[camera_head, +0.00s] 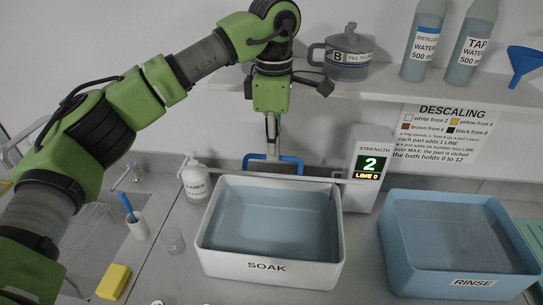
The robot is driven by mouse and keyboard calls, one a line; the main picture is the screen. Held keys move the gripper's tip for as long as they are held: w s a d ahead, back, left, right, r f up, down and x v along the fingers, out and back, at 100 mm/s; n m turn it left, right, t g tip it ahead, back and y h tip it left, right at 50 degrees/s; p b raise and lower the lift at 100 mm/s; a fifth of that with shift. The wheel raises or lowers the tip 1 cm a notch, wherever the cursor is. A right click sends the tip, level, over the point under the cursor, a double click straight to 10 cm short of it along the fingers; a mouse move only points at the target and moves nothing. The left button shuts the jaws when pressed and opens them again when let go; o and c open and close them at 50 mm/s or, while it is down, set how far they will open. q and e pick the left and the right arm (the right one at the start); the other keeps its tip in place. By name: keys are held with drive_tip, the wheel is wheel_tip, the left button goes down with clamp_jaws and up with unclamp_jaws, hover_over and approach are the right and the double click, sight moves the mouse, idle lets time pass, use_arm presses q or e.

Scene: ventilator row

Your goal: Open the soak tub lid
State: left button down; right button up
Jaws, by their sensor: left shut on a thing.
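The white soak tub (268,266), labelled SOAK, stands on the counter in the middle. Its inside shows from above, with blue-grey liquid. A blue handle (297,162) rises just behind the tub's back rim. A thin pale bar (318,181) runs along that rim; I cannot tell for certain whether it is the lid's edge, and no broad lid panel shows clearly. My left gripper (272,152) reaches down from above behind the tub and is shut on the blue handle. My right gripper is out of view.
The strength display (369,165) reads 2 and LIME 0, close to the tub's right back corner. A blue rinse tub (474,283) stands right. A cleaner bottle (196,184), beaker (173,240) and yellow sponge (113,282) are left. A shelf (400,88) with a jug (342,55) is above.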

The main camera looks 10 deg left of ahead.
use_arm(q)
drive_tip(key=shift+w+r+p, duration=0.25)
drive_tip(key=shift+w+r, duration=0.05)
drive_tip(key=shift+w, duration=0.25)
drive_tip(key=shift+w+r+p, duration=0.25)
drive_tip(key=shift+w, duration=0.3)
drive_tip(key=c, duration=2.2)
unclamp_jaws()
drive_tip(key=shift+f, duration=0.1)
drive_tip(key=r, duration=1.2)
drive_tip(key=shift+w, duration=0.25)
